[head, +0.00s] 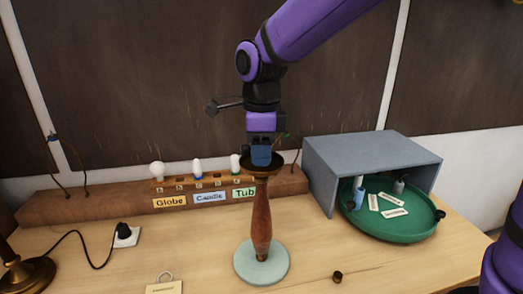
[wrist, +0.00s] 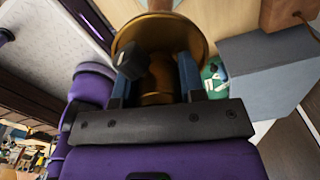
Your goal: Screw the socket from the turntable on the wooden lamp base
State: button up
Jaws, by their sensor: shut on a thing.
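The wooden lamp base (head: 262,222) stands upright, with a turned brown stem on a pale round foot and a dark brass dish (head: 249,162) at its top. My gripper (head: 261,158) points down at the dish. In the wrist view its blue fingers are shut on a brass socket (wrist: 156,92), with a dark knob-like part beside it. The socket is over the middle of the dish; whether its lower end touches the base is hidden. The green turntable (head: 397,231) is at the right, partly under a grey cover, with labels and small fittings on it.
A rack of bulbs (head: 197,182) labelled Globe, Candle and Tub stands behind left. The grey box cover (head: 372,150) is close on the right. A small brass ring (head: 337,276), a tag (head: 163,288) and a plugged cord (head: 124,234) lie on the table. The front middle is mostly clear.

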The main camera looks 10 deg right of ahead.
jog(key=m, duration=0.8)
